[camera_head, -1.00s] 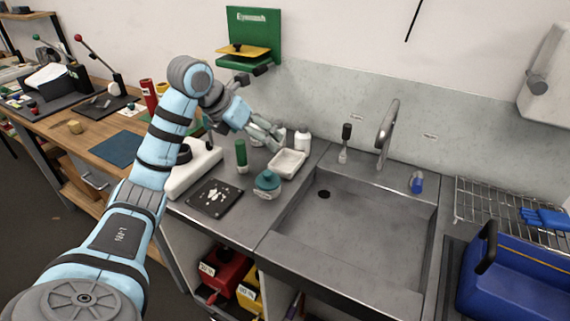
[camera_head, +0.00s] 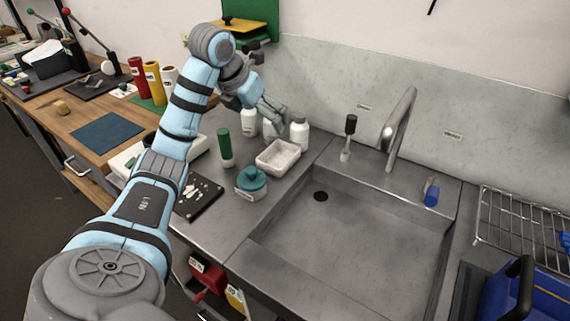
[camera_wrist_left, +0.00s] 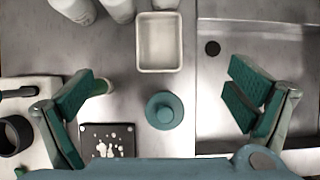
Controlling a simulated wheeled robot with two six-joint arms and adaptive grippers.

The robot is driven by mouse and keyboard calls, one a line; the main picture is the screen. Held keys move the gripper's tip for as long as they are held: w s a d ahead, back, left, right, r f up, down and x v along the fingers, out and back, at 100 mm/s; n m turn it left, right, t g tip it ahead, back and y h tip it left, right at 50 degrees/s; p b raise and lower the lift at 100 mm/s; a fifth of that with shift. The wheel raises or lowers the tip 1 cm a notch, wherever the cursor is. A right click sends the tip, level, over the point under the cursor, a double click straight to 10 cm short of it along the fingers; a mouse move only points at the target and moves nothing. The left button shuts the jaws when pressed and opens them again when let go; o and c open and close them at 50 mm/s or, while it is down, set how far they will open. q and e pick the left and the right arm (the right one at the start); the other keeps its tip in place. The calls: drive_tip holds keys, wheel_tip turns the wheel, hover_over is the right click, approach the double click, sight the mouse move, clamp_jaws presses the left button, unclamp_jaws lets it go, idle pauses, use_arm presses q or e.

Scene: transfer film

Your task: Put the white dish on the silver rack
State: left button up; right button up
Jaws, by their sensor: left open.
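The white dish (camera_head: 290,148) is a shallow rectangular tray on the steel counter, left of the sink. In the left wrist view the dish (camera_wrist_left: 159,42) lies at the top middle, ahead of the fingers, and looks empty. My left gripper (camera_head: 274,112) is open and empty, above and behind the dish in the head view. In the left wrist view its two green-padded fingers (camera_wrist_left: 158,104) are spread wide. The silver rack (camera_head: 525,224) is a wire rack at the right, right of the sink. My right gripper is not in view.
A teal-lidded jar (camera_head: 251,184) stands in front of the dish. White bottles (camera_head: 299,132) and a green-capped bottle (camera_head: 225,148) stand close by. The sink (camera_head: 345,235) and faucet (camera_head: 394,130) lie between dish and rack. A blue case (camera_head: 530,296) sits before the rack.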

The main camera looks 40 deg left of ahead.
use_arm(q)
drive_tip(key=b, duration=0.4)
approach(281, 159)
drive_tip(key=b+x, duration=0.1)
drive_tip(key=x, duration=0.5)
drive_tip(key=shift+w+f, duration=0.15)
drive_tip(key=shift+f, duration=0.15)
drive_tip(key=c, duration=1.4)
